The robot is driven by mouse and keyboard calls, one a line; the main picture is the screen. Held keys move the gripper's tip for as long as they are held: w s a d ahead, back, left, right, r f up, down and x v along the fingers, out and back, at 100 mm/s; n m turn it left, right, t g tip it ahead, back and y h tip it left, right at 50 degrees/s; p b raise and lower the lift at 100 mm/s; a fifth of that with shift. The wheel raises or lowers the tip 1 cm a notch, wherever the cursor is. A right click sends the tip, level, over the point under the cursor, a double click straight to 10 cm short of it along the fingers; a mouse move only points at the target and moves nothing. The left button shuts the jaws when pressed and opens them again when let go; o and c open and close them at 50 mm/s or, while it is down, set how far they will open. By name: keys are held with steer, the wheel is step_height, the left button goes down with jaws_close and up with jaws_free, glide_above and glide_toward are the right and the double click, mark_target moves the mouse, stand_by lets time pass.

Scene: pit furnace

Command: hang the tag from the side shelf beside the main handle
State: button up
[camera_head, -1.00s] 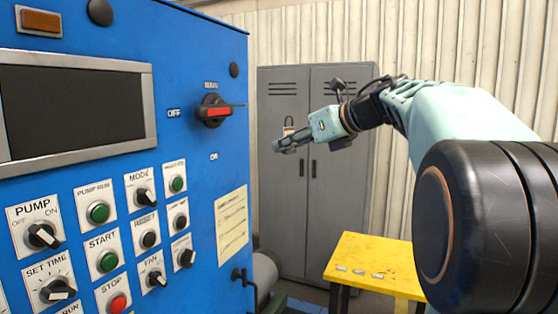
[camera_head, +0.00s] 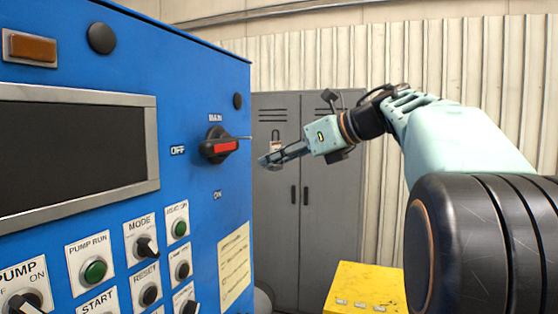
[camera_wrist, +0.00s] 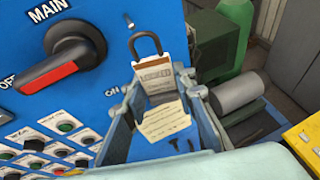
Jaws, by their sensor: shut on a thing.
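The tag (camera_wrist: 160,77), a pale and brown plate with a dark loop on top, is held upright between my gripper's fingers in the wrist view. In the head view the tag (camera_head: 276,146) shows small above the fingers. My gripper (camera_head: 270,159) is shut on it, just right of the blue panel. The main handle (camera_head: 219,147), red and black, points right toward the gripper and shows large at left in the wrist view (camera_wrist: 60,70). A thin pin (camera_head: 243,137) sticks out beside the handle; its tip (camera_wrist: 129,20) shows above the tag, apart from its loop.
The blue panel (camera_head: 205,70) with knobs and buttons fills the left. A yellow side shelf (camera_head: 368,283) with several small pale labels stands low at right. A grey cabinet (camera_head: 320,215) stands behind the gripper. The space between gripper and cabinet looks clear.

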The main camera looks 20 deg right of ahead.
mark_target(237, 166)
steer(key=shift+w+a+f, duration=0.15)
steer(key=shift+w+a, duration=0.65)
steer(key=shift+a, duration=0.3)
steer(key=shift+w+a+f, duration=0.1)
steer(key=shift+w+a, duration=0.65)
steer(key=shift+a, duration=0.3)
steer(key=shift+w+a+f, duration=0.2)
steer(key=shift+w+a, duration=0.2)
steer(key=shift+a, duration=0.25)
steer(key=shift+a+f, duration=0.1)
steer(key=shift+a, duration=0.05)
steer(key=o, duration=0.8)
steer(key=shift+o, duration=1.1)
steer(key=shift+w+a, duration=0.2)
steer(key=shift+a, duration=0.05)
steer(key=shift+d, duration=0.1)
steer(key=shift+d, duration=0.15)
